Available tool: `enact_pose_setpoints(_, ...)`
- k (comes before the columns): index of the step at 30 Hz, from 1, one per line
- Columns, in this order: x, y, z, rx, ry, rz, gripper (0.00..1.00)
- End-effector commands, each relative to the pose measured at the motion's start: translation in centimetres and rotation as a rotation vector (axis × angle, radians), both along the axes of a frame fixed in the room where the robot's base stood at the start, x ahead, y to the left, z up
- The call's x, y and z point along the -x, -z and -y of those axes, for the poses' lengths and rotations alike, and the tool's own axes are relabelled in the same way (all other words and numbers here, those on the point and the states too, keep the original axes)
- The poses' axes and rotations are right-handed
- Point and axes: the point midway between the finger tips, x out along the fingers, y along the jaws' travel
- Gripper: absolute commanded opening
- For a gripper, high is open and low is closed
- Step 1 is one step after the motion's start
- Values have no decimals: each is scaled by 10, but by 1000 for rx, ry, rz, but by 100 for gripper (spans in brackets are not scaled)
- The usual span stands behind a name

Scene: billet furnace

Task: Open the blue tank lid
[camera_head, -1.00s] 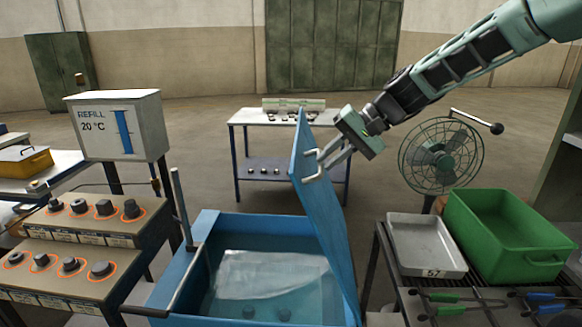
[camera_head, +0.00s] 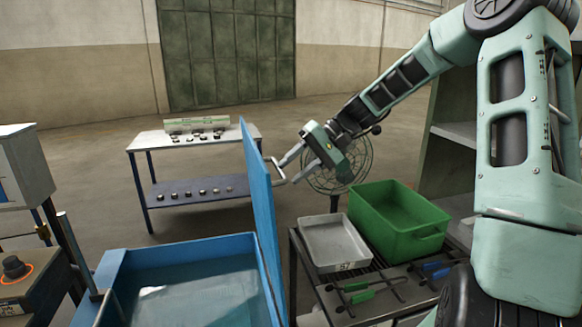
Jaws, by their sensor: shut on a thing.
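The blue tank (camera_head: 112,262) stands at the lower left with water inside. Its blue lid (camera_head: 262,205) stands upright, nearly vertical, along the tank's right side, so the tank mouth is uncovered. A pale handle (camera_head: 276,172) sticks out from the lid's right face. My gripper (camera_head: 284,171) is at the handle, with its fingers shut on it, coming from the upper right. The exact contact of the fingertips is small in the view.
To the right of the lid, a dark rack holds a grey tray (camera_head: 333,241), a green bin (camera_head: 400,217) and green-handled tongs (camera_head: 362,297). A fan (camera_head: 341,170) stands behind my gripper. A table (camera_head: 196,136) with small parts is behind the tank. A grey box (camera_head: 20,165) is at left.

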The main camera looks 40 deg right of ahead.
Motion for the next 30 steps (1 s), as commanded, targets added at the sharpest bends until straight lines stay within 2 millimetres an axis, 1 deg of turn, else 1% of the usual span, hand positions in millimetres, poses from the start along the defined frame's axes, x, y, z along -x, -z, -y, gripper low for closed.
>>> enact_pose_setpoints(1,7,18,5,16,1,-22,0)
enact_pose_setpoints(7,6,18,4,16,-1,-22,0)
enact_pose_setpoints(8,7,18,4,16,-1,-22,34)
enact_pose_setpoints(9,6,18,4,17,-1,-22,43)
enact_pose_setpoints(11,6,18,4,17,-1,-22,50)
enact_pose_setpoints(13,7,18,4,17,-1,-22,50)
enact_pose_setpoints(30,7,15,5,19,-1,-21,45)
